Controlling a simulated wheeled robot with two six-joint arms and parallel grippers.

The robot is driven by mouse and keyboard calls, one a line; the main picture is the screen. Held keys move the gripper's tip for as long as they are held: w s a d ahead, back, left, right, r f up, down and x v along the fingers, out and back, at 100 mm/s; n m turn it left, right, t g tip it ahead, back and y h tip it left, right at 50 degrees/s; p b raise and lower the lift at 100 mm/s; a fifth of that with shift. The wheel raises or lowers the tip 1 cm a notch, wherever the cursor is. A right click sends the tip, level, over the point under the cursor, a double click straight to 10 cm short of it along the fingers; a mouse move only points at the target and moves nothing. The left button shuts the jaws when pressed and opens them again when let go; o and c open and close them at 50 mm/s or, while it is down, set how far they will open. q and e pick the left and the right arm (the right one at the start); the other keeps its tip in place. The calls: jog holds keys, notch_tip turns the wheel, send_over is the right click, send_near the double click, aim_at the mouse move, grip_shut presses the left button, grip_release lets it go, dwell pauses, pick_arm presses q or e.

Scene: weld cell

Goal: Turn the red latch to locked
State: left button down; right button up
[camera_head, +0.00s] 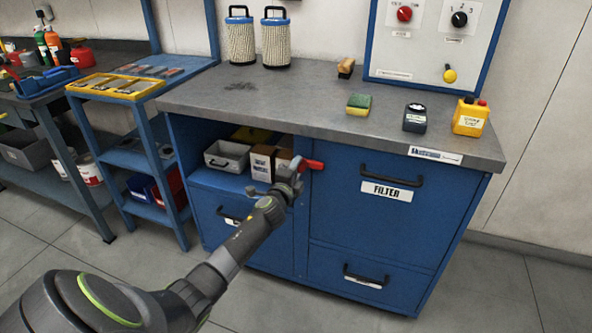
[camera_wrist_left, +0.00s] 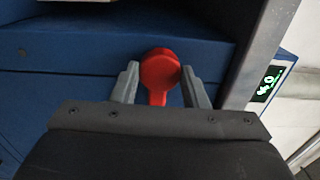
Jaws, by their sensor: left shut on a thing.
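The red latch (camera_head: 313,165) is on the blue cabinet's front, at the upper left edge of the door labelled FILTER (camera_head: 352,190). Its visible red part points right, roughly level, in the head view. My left gripper (camera_head: 293,178) is at the latch and hides part of it. In the left wrist view, the red latch (camera_wrist_left: 160,70) has a round head and a narrower part running down between the two grey fingers of my left gripper (camera_wrist_left: 160,85), which is shut on it. My right gripper is in neither view.
The grey worktop (camera_head: 300,110) carries two filter cartridges (camera_head: 276,42), a sponge (camera_head: 358,104) and a yellow container (camera_head: 470,117). An open shelf with a grey bin (camera_head: 227,156) is left of the latch. A blue side rack (camera_head: 140,160) stands farther left. The floor in front is clear.

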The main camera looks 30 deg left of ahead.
pick_arm(q)
jog(key=shift+f, duration=0.1)
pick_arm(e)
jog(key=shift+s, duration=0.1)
pick_arm(q)
jog(key=c, duration=0.8)
grip_release()
jog(key=shift+c, duration=0.2)
jog(key=p+v, duration=0.1)
jog(key=v, duration=1.6)
jog(key=shift+s, duration=0.25)
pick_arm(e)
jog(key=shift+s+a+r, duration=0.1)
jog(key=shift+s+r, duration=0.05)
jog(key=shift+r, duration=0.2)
